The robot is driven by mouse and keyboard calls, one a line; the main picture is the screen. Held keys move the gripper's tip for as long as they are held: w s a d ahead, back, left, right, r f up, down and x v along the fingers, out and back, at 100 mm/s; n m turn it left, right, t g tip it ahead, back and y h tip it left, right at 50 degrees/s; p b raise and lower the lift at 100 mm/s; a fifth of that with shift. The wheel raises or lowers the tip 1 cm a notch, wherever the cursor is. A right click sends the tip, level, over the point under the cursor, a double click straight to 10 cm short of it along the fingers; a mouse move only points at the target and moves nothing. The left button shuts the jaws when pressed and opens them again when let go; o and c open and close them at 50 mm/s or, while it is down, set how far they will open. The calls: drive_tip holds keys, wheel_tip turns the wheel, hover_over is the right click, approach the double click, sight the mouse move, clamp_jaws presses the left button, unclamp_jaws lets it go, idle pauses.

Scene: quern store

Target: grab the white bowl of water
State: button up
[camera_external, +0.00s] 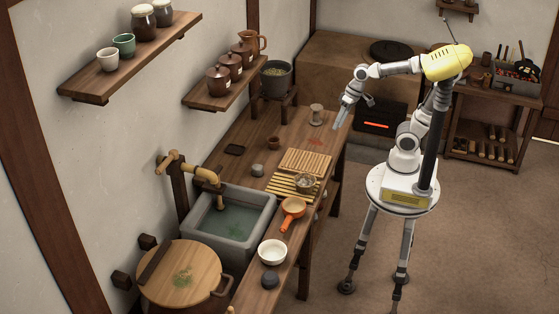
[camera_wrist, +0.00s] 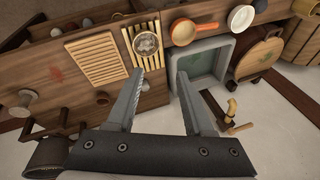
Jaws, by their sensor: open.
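The white bowl (camera_external: 272,251) stands upright on the front part of the wooden counter, right of the stone sink. It also shows near the top of the wrist view (camera_wrist: 241,17). What it holds is too small to tell. My gripper (camera_external: 338,127) is open and empty above the far end of the counter, well away from the bowl. In the wrist view my gripper (camera_wrist: 160,75) has its two fingers spread with nothing between them.
An orange-handled pan (camera_external: 293,208) lies between the bowl and a slatted rack (camera_external: 292,186) with a glass bowl (camera_external: 305,182). A dark round object (camera_external: 270,280) is beside the white bowl. The sink (camera_external: 262,200) holds water. A wooden shelf (camera_external: 130,55) hangs on the wall.

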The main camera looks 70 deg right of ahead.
drive_tip(key=w+a+f+m+g+y+b, duration=0.2)
drive_tip(key=w+a+f+m+y+b, duration=0.15)
drive_tip(key=w+a+f, duration=0.35)
drive_tip(key=w+a+f+m+g+y+b, duration=0.2)
drive_tip(key=w+a+f+m, duration=0.25)
drive_tip(key=a, duration=0.45)
drive_tip(key=m+y+b, duration=0.5)
drive_tip(key=m, duration=0.3)
approach(261, 252)
drive_tip(key=shift+g, duration=0.4)
drive_tip(key=b+x, duration=0.1)
drive_tip(key=x, duration=0.2)
drive_tip(key=b+x, duration=0.1)
drive_tip(key=x, duration=0.2)
drive_tip(key=r+b+x, duration=0.1)
drive_tip(key=x, duration=0.2)
drive_tip(key=shift+w+a, duration=0.25)
drive_tip(key=shift+a, duration=0.15)
clamp_jaws()
